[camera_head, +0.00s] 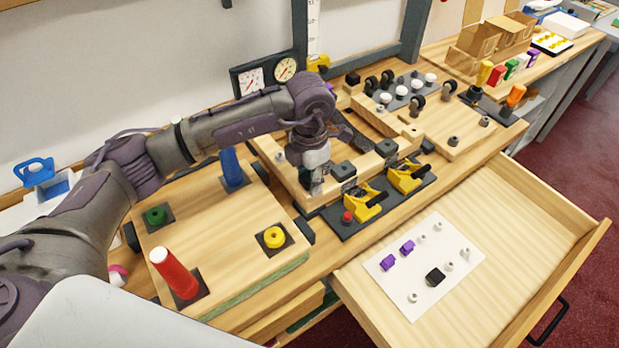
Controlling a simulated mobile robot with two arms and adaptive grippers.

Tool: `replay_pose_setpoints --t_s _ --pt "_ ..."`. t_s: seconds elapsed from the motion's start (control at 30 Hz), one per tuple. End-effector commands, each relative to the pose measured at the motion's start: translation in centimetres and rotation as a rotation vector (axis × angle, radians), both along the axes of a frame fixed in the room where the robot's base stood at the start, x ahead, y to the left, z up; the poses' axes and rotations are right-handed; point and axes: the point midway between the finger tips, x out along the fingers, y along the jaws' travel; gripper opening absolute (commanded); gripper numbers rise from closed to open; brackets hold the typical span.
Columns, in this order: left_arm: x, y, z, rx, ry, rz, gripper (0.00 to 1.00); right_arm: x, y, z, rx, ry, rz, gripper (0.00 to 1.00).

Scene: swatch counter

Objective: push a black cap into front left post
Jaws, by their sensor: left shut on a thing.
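My left gripper (316,182) reaches down over the near left part of a light wooden frame (292,186). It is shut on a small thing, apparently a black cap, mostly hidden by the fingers. The front left post is not clearly visible; the gripper covers that area, so I cannot tell whether the cap touches it. My right gripper is not in view.
Two yellow toggle clamps (408,178) stand in front of the frame. A board with red (174,272), blue (232,167), green and yellow pieces lies to the left. The open drawer (520,210) juts out at front right.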

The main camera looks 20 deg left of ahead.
Motion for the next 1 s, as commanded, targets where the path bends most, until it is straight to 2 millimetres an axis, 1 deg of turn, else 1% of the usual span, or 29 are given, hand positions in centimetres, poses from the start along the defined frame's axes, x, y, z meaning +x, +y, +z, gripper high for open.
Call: replay_pose_setpoints --t_s 1.0 --pt "-0.2 0.0 -1.0 0.003 0.008 0.0 0.17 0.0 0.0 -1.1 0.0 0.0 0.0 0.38"
